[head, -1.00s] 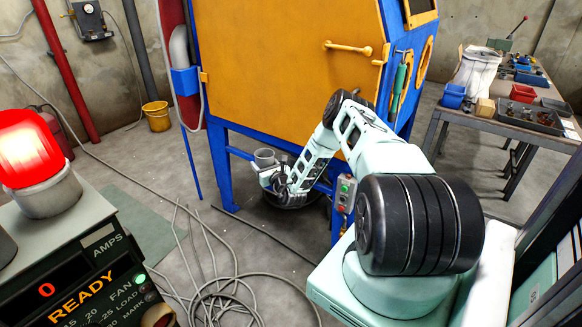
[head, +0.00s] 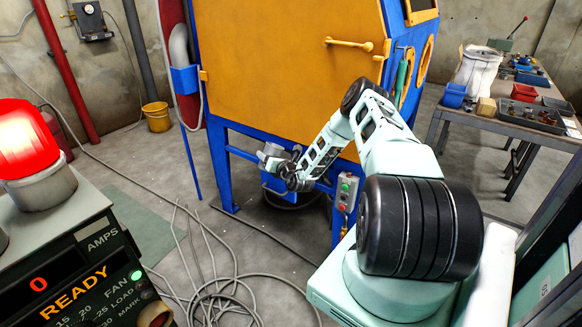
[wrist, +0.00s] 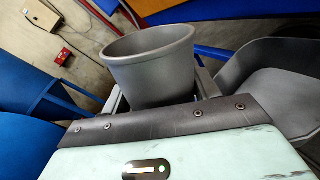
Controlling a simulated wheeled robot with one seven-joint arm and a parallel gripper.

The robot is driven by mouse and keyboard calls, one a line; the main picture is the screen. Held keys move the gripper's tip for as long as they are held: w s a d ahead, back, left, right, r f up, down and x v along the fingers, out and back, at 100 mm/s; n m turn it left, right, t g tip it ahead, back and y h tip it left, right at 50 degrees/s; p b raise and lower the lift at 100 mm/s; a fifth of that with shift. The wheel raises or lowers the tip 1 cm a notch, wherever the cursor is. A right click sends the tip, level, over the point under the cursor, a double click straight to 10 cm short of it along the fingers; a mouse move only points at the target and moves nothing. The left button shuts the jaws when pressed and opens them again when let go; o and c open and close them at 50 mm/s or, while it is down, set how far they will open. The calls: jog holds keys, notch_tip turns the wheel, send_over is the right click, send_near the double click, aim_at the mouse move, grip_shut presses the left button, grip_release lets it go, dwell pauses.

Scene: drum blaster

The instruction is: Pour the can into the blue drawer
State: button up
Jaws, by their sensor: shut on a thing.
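My gripper (head: 283,160) is shut on the grey can (head: 270,151), beside the near legs of the blue and orange cabinet. The can is small in the head view and looks tilted a little to the left. In the wrist view the can (wrist: 152,62) stands out beyond the dark gripper edge with its wide rim up; its contents cannot be seen. A blue box-like part (head: 275,184), which may be the blue drawer, shows just below the gripper under the cabinet. My wrist partly hides it, and its inside cannot be seen.
The cabinet (head: 270,70) stands above and behind the gripper. A control box (head: 346,190) hangs close to the right of my wrist. A dark grey curved surface (wrist: 275,85) is right of the can in the wrist view. Loose cables (head: 225,290) lie on the floor.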

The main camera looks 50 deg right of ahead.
jog(key=shift+s+d+f+m+b, duration=0.1)
jog(key=shift+d+f+m+b, duration=0.45)
jog(key=shift+m+b, duration=0.2)
jog(key=shift+r, duration=0.35)
jog(key=shift+d+r+m+y, duration=0.1)
jog(key=shift+r+m+y, duration=0.15)
jog(key=shift+m, duration=0.3)
jog(key=f+m+b, duration=0.1)
jog(key=m+b, duration=0.1)
jog(key=b, duration=0.1)
jog(key=shift+f+y+b, duration=0.1)
jog(key=shift+y+b, duration=0.25)
jog(key=m+b, duration=0.1)
jog(key=b, duration=0.1)
jog(key=f+m+y+b, duration=0.1)
jog(key=shift+d+b, duration=0.15)
jog(key=shift+b, duration=0.2)
jog(key=shift+d+r+m+p, duration=0.2)
jog(key=shift+r+m+p, duration=0.15)
jog(key=shift+r+m, duration=0.1)
jog(key=shift+s+d+r+m+p, duration=0.15)
jog(key=shift+d+r+m+p, duration=0.2)
jog(key=shift+d+m, duration=0.3)
jog(key=shift+f, duration=0.25)
jog(key=shift+d+f+m+y, duration=0.15)
jog(key=shift+d+m+y, duration=0.05)
jog(key=shift+m+y, duration=0.35)
